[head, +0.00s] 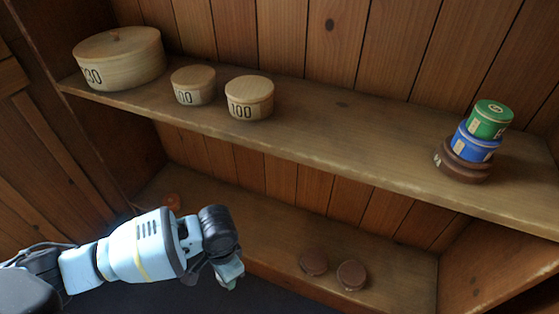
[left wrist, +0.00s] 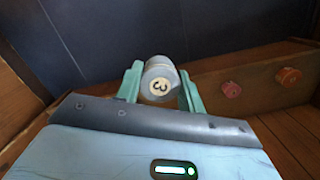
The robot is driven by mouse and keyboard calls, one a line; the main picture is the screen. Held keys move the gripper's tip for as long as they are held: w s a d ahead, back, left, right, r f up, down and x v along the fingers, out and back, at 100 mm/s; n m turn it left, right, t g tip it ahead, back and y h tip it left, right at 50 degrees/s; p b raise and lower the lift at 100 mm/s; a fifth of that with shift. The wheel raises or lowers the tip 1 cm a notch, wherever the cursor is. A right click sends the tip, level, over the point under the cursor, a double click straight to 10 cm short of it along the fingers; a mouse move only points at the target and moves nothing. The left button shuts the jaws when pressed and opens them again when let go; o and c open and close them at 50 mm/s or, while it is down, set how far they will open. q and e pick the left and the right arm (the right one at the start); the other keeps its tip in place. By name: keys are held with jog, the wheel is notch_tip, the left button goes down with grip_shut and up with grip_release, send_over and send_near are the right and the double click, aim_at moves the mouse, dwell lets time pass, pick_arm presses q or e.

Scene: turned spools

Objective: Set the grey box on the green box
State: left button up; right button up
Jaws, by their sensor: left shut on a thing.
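The grey box (left wrist: 160,82) is a small round box with a pale label marked 3. It sits between the two green fingers of my left gripper (left wrist: 160,88), which is shut on it. In the head view my left gripper (head: 229,276) is low, in front of the lower shelf, and the grey box is mostly hidden there. The green box (head: 490,118) is round and tops a stack at the right of the upper shelf. It rests on a blue box (head: 475,142), which is on a brown box (head: 462,163). My right gripper is not in view.
Three pale wooden round boxes, a large one (head: 120,60) and two smaller ones (head: 193,85) (head: 249,97), stand at the upper shelf's left. Two brown round things (head: 314,263) (head: 351,275) and an orange one (head: 172,201) are on the lower shelf. The upper shelf's middle (head: 350,135) is clear.

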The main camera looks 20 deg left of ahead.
pick_arm(q)
notch_tip(320, 180, up, 26)
jog(key=w+d+n, duration=0.1)
jog(key=w+n, duration=0.1)
jog(key=n, duration=0.4)
jog(key=shift+w+d, duration=0.25)
jog(key=shift+d, duration=0.05)
jog(key=shift+s, duration=0.1)
